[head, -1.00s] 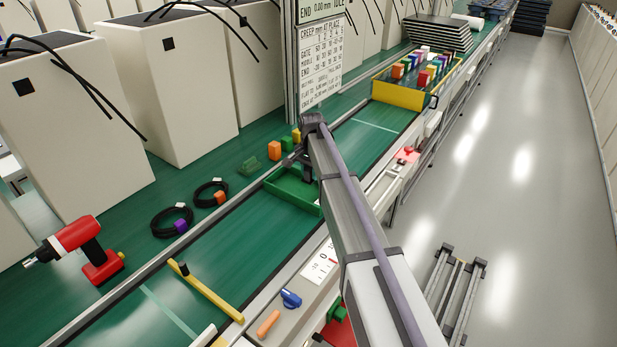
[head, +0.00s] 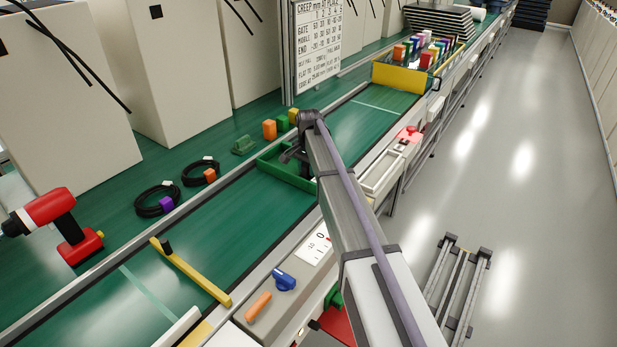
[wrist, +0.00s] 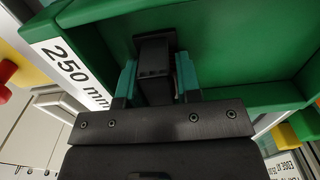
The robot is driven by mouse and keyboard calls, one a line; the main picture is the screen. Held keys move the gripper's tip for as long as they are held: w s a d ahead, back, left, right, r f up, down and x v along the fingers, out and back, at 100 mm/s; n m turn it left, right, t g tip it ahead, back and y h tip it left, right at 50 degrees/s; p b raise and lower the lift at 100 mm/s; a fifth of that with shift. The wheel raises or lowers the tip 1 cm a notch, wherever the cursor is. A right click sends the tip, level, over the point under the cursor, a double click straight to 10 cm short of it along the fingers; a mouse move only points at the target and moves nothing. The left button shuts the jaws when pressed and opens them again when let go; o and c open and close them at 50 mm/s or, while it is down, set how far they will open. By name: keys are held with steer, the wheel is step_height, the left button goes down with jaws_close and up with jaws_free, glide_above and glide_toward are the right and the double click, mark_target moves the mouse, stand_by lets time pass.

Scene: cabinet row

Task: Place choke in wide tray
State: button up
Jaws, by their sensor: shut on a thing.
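My gripper (wrist: 157,85) has two teal fingers, closed on a black block (wrist: 153,52), which I take to be the choke. The block sits between the fingertips, over or inside a green tray (wrist: 235,35) with a 250 mm label on its rim. I cannot tell whether the block touches the tray floor. In the head view the green tray (head: 285,175) lies on the belt, partly behind my arm. My gripper (head: 300,158) is at the tray there, its fingertips mostly hidden.
A yellow bar (head: 190,272) crosses the belt nearer me. A yellow bin (head: 400,78) with coloured blocks stands farther along. Coiled black cables (head: 155,203), a red drill (head: 60,220) and small blocks (head: 270,129) lie left of the belt.

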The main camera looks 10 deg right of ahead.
steer(key=shift+r, duration=0.1)
jaws_close()
steer(key=o, duration=1)
jaws_free()
